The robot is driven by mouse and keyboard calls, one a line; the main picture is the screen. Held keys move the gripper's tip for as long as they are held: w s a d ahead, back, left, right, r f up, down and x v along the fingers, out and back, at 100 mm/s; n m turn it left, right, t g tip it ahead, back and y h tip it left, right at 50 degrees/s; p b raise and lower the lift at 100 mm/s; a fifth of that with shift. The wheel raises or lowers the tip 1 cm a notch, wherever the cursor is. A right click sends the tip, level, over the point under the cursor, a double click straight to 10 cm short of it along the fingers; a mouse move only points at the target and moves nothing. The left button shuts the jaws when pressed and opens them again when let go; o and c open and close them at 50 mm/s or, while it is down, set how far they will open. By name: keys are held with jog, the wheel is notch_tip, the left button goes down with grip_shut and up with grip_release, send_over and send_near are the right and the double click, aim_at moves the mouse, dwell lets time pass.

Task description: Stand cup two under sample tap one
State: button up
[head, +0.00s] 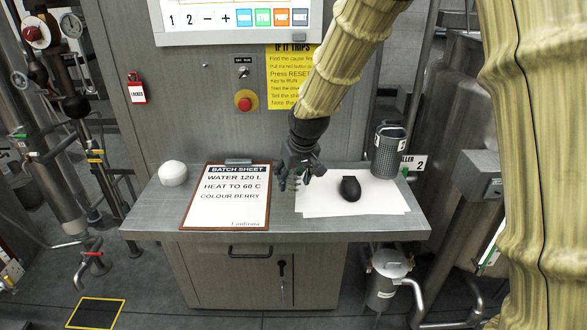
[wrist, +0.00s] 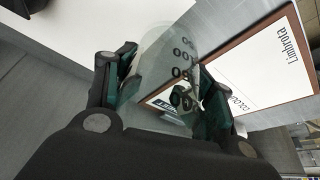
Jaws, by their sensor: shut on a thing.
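My gripper (head: 299,178) is low over the metal desk, between the batch sheet and the white paper. The cup is hard to make out in the head view, hidden by the fingers. I cannot tell whether it touches the desk. A small tap with a red handle (head: 92,253) sticks out at the lower left, above a yellow-edged dark square (head: 97,312) on the floor. No tap number is readable.
The desk (head: 150,221) holds a white rounded object (head: 173,173), a batch sheet clipboard (head: 226,206), white paper (head: 380,203) with a black object (head: 350,189), and a grey mesh holder (head: 388,153). A metal jug (head: 388,283) is at lower right. Pipes stand at both sides.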

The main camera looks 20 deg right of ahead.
jog(key=w+d+p, duration=0.1)
jog(key=w, duration=0.1)
jog(key=w+p, duration=0.1)
jog(key=w, duration=0.2)
jog(key=w+d, duration=0.1)
jog(key=w, duration=0.1)
jog(key=shift+w+d+f+p, duration=0.3)
jog(key=shift+d+p, duration=0.05)
jog(key=shift+p, duration=0.05)
jog(key=shift+f+p, duration=1.05)
jog(key=shift+f, duration=0.7)
jog(key=o, duration=1.2)
jog(key=shift+f, duration=0.1)
